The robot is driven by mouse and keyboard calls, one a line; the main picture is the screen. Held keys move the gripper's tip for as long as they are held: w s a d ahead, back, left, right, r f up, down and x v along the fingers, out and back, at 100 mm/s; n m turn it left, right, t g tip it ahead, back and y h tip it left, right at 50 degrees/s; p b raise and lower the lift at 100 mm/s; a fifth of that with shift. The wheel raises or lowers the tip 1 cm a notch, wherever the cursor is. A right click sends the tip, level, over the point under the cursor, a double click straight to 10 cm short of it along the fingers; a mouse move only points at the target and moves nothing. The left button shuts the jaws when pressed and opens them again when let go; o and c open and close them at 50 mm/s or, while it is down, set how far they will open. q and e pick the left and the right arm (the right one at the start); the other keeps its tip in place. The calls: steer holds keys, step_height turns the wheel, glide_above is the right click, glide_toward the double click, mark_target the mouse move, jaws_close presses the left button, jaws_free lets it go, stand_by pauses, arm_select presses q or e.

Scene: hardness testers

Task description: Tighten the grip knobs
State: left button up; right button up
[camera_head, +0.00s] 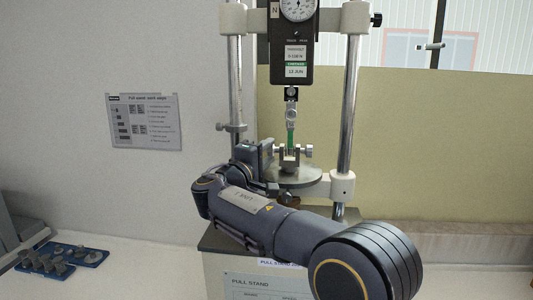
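The lower grip (289,160) sits on a round metal plate (300,178) of the pull stand. Its right grip knob (308,150) shows as a small metal cylinder sticking out to the right. The left side of the lower grip is largely hidden by my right gripper (268,152), which is close beside it. The fingers are too small and overlapped to show whether they are open, or whether they touch the left knob. A green strip (291,137) runs upright between the upper grip (291,114) and the lower grip. My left gripper is out of view.
A black force gauge (292,50) with a dial hangs between two chrome columns (349,105). The stand base (225,240) is under my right arm. A blue tray (65,260) with grey parts lies at the left. An instruction sheet (144,122) is on the wall.

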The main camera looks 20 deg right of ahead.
steer(key=c, duration=0.6)
steer(key=shift+r+p, duration=0.2)
steer(key=shift+p, duration=0.35)
steer(key=g+y+p, duration=0.1)
steer(key=p, duration=0.2)
steer(key=r+n+g+y+p, duration=0.1)
steer(key=y+p, duration=0.1)
steer(key=p, duration=0.1)
steer(key=shift+n+g, duration=0.3)
steer(key=shift+w+f+g+y+p, duration=0.1)
steer(key=shift+g+y+p, duration=0.2)
steer(key=shift+y+p, duration=0.15)
steer(key=shift+n+g+y, duration=0.3)
steer(key=shift+g+y, duration=0.05)
steer(key=shift+g, duration=0.05)
steer(key=shift+d, duration=0.1)
steer(key=o, duration=0.7)
steer(key=shift+o, duration=0.2)
